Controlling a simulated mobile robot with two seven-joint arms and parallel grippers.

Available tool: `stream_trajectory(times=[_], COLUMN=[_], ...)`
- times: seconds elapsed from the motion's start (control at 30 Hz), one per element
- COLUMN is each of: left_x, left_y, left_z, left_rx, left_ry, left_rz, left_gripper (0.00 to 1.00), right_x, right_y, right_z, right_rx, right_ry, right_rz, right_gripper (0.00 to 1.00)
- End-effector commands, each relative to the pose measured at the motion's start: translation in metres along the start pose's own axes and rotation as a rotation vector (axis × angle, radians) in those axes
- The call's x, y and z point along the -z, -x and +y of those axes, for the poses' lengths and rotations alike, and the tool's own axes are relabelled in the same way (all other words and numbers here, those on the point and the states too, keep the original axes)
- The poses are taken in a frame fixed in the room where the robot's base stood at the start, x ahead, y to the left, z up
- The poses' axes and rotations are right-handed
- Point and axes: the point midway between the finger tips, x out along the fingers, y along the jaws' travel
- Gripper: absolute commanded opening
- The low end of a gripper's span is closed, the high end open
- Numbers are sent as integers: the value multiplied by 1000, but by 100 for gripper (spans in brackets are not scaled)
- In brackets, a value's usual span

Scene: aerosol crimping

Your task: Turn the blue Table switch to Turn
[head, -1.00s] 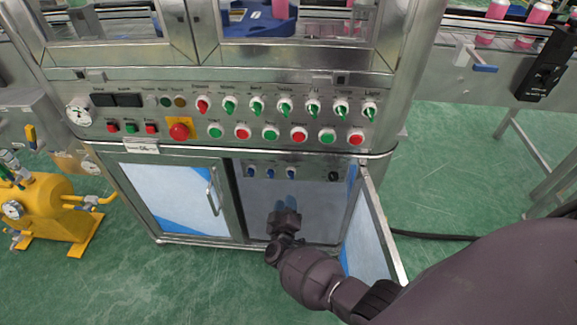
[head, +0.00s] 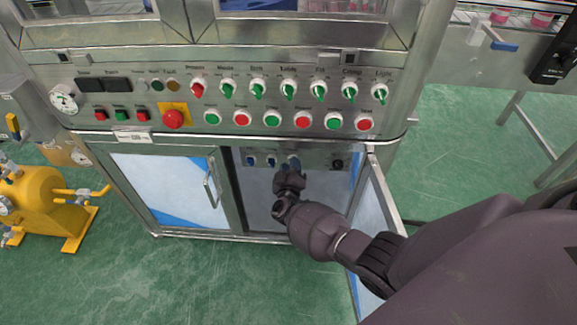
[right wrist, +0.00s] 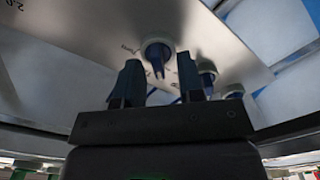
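Three small blue switches are in a row on the panel inside the open cabinet: a left one (head: 250,160), a middle one (head: 272,161), and a right one partly hidden by my gripper. Their labels are too small to read, so I cannot tell which is Table. My right gripper (head: 293,167) is in front of the right switch. In the right wrist view my right gripper (right wrist: 158,85) is open, with a blue switch (right wrist: 157,55) just beyond the gap between its fingertips. Two more blue switches show to its right. My left gripper is not in view.
The open cabinet door (head: 372,215) stands right of the opening, close to my right forearm. A closed door (head: 165,190) is on the left. A black knob (head: 337,164) is right of the blue switches. Above is a panel of red and green switches with an emergency button (head: 173,119).

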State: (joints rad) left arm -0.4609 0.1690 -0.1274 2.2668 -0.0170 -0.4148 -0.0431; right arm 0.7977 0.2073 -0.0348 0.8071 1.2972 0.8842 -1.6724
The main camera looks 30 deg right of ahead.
Motion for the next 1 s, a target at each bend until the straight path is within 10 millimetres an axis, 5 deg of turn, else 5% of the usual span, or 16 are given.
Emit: stream_trajectory(times=[0.37,0.6,1.0], left_x=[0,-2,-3], left_y=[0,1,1], left_z=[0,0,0], left_rx=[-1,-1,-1], left_ry=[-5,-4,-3], left_rz=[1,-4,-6], left_gripper=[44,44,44], right_x=[1,0,0], right_y=[-4,-4,-3], right_z=[1,1,0], right_rx=[0,-1,0], right_ry=[0,0,-47], right_rz=[1,0,0], right_gripper=[34,0,0])
